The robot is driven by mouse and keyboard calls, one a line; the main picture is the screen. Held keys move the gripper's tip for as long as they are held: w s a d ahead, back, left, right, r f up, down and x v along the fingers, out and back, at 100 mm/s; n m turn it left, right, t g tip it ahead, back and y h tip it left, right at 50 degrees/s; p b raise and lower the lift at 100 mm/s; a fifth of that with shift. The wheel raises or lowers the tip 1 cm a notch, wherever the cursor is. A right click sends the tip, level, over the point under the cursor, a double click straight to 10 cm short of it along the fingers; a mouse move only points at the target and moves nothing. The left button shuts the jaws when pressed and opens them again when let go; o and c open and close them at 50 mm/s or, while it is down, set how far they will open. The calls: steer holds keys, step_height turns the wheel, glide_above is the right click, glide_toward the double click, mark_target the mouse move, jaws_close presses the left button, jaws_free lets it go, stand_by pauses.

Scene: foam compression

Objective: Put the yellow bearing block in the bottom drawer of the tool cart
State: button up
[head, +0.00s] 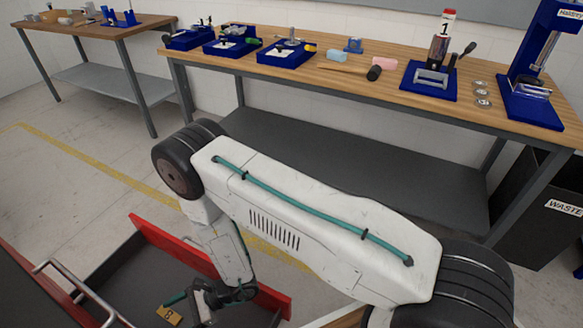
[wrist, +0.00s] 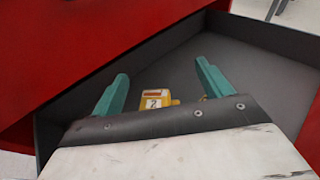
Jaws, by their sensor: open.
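The yellow bearing block (head: 168,316) lies inside an open drawer (head: 120,272) of the red tool cart (head: 18,272). In the wrist view the block (wrist: 158,98) shows a white label and sits between my two teal fingers, apart from both; its near part is hidden by my gripper's body. My gripper (wrist: 162,72) is open and reaches down into the drawer (wrist: 272,68). In the head view only part of my gripper shows beside the block. Red cart faces (wrist: 75,45) stand above the drawer at left. Whether lower drawers exist is hidden.
The drawer's red front panel (head: 205,262) stands close to my wrist. A wooden workbench (head: 390,92) with blue trays and tools runs along the wall. A second bench (head: 95,28) is at far left, and a black waste bin (head: 545,205) at right. The left floor is clear.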

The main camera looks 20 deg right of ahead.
steer(key=w+d+r+n+g, duration=0.1)
steer(key=d+r+n+g, duration=0.15)
steer(key=r, duration=0.75)
steer(key=w+d+r+n+g+h, duration=0.15)
steer(key=r+n, duration=0.25)
steer(key=r, duration=0.6)
steer(key=w+d+r+n+g, duration=0.1)
steer(key=d+r+n+g, duration=0.15)
steer(key=r, duration=0.85)
steer(key=s+d+r+n+h, duration=0.4)
steer(key=d+r+n, duration=0.1)
steer(key=d+r, duration=0.55)
steer(key=s+d+r+n+t+h, duration=0.1)
steer(key=s+d+r+t+h, duration=0.1)
steer(key=d, duration=0.6)
steer(key=s+d+r+n+t+h, duration=0.1)
steer(key=s+d+r+t+h, duration=0.2)
steer(key=s+d, duration=0.3)
steer(key=s+d+r+n+t+h, duration=0.1)
steer(key=s+d+r+t+h, duration=0.2)
steer(key=d, duration=0.8)
steer(key=shift+s+d+r+h, duration=0.35)
steer(key=shift+s+r+h, duration=0.35)
steer(key=shift+s+h, duration=0.2)
steer(key=shift+t, duration=0.25)
